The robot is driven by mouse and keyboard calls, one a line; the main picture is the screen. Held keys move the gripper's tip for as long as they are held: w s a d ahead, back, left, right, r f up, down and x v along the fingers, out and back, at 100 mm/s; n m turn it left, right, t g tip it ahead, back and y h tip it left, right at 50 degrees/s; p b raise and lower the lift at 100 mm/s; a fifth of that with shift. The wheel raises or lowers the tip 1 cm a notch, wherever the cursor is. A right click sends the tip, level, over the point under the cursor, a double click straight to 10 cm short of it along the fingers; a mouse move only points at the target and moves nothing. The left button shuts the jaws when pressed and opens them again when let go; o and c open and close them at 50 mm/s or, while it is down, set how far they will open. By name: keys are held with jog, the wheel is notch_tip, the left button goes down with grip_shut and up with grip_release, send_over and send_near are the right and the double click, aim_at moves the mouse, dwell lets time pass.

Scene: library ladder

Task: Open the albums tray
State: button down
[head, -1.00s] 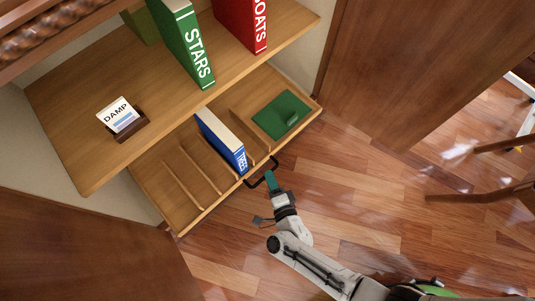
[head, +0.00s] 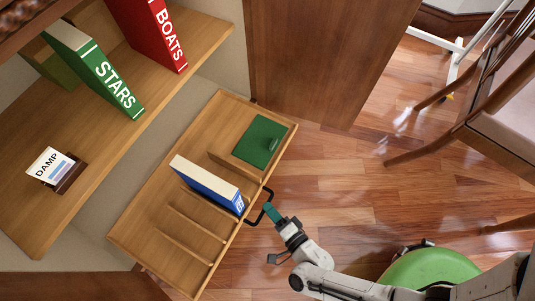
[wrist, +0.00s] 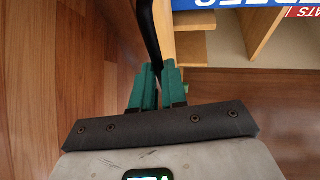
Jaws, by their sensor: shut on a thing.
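The albums tray (head: 170,215) is a wooden pull-out tray with dividers, and it stands well out from under the shelf in the head view. Its black bar handle (head: 262,207) is on the front edge. My gripper (head: 268,209) has green fingers and is shut on the handle. In the wrist view the black handle (wrist: 148,35) runs down between the green fingertips (wrist: 158,78). A blue book with a white page block (head: 208,184) stands in one tray slot.
The shelf (head: 90,140) above holds a green STARS book (head: 100,72), a red BOATS book (head: 157,35) and a DAMP card (head: 50,164) in a dark stand. A wooden chair (head: 485,120) and white frame (head: 455,60) stand at right. Floor in front is mostly clear.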

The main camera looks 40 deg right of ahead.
jog(key=shift+s, duration=0.3)
jog(key=c, duration=1.4)
grip_release()
jog(key=shift+c, duration=0.2)
